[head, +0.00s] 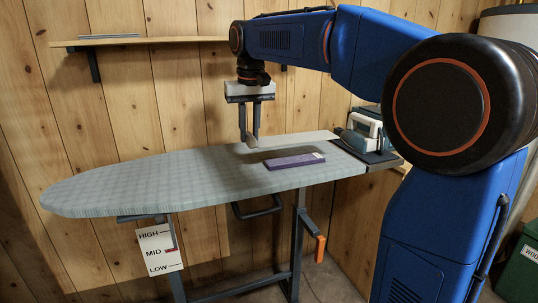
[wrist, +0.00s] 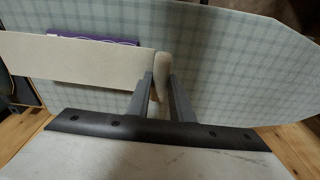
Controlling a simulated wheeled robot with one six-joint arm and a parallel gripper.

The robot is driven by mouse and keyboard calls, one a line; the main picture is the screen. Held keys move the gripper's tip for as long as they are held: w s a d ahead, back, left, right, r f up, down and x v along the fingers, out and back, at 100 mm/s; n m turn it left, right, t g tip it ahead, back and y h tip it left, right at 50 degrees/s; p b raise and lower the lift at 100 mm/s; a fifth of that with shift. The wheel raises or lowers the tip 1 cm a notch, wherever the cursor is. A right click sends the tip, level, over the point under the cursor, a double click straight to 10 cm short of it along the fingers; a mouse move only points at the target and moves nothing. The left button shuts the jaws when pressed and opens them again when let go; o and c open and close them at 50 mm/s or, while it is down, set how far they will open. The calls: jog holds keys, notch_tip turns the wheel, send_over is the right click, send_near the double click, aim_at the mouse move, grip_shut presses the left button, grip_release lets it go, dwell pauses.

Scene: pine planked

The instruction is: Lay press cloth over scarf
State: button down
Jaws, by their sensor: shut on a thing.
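The folded purple scarf (head: 295,161) lies flat on the ironing board (head: 130,182), with a pale patch at its right end. My gripper (head: 250,143) is above the board, left of the scarf and toward the wall, shut on the end of the pale press cloth. In the wrist view the press cloth (wrist: 80,58) stretches left from the fingers (wrist: 162,90), with its gripped end bunched upright. It hides part of the scarf (wrist: 95,39). In the head view the press cloth (head: 300,138) extends right along the board's back edge, behind the scarf.
A teal and white iron (head: 362,135) stands on a dark rest at the board's right end. A wall shelf (head: 150,41) is at upper left. A height card (head: 160,249) and an orange-handled lever (head: 320,248) are below the board. The board's left part is bare.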

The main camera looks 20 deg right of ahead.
jog(key=shift+f, duration=3.55)
jog(key=c, duration=1.6)
grip_release()
jog(key=r, duration=0.4)
jog(key=s+r, duration=0.1)
jog(key=r, duration=0.7)
jog(key=shift+s+a+r, duration=0.1)
jog(key=shift+s, duration=0.25)
jog(key=s+d+f+t, duration=0.1)
jog(key=s+d+f, duration=0.1)
jog(key=s+f, duration=0.7)
jog(key=s+d+f+t, duration=0.1)
jog(key=s+d+f, duration=0.1)
jog(key=s+f, duration=0.7)
jog(key=s+d+f+t, duration=0.1)
jog(key=s+d+f, duration=0.2)
jog(key=s+f, duration=0.7)
jog(key=shift+s, duration=1.85)
jog(key=shift+r, duration=0.1)
